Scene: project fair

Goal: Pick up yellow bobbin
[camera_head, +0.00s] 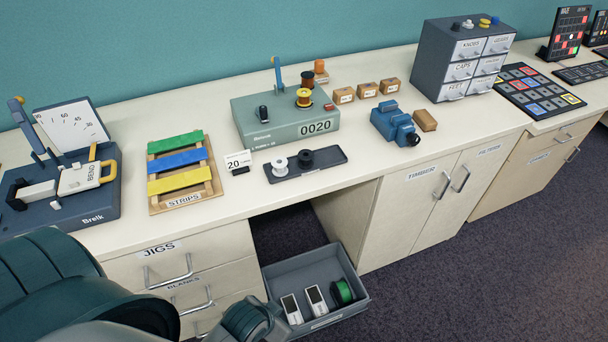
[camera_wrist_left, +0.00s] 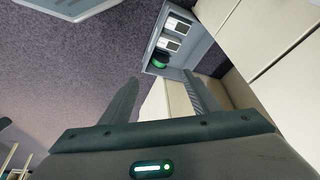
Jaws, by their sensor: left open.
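A yellow bobbin (camera_head: 304,97) sits on top of the grey-green winding machine (camera_head: 262,118) marked 0020, near a dark red-brown bobbin (camera_head: 308,79). My left arm comes in at the lower left of the head view, and my left gripper (camera_head: 255,322) is low in front of the counter, beside the open grey drawer and well away from the bobbin. In the left wrist view my left gripper (camera_wrist_left: 160,95) is open, with nothing between its fingers. The yellow bobbin does not show in that view. My right gripper is not in view.
A dark tray (camera_head: 325,166) holds a white and a black bobbin. The grey drawer (camera_head: 355,299) holds two white devices and a green spool (camera_head: 342,292).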

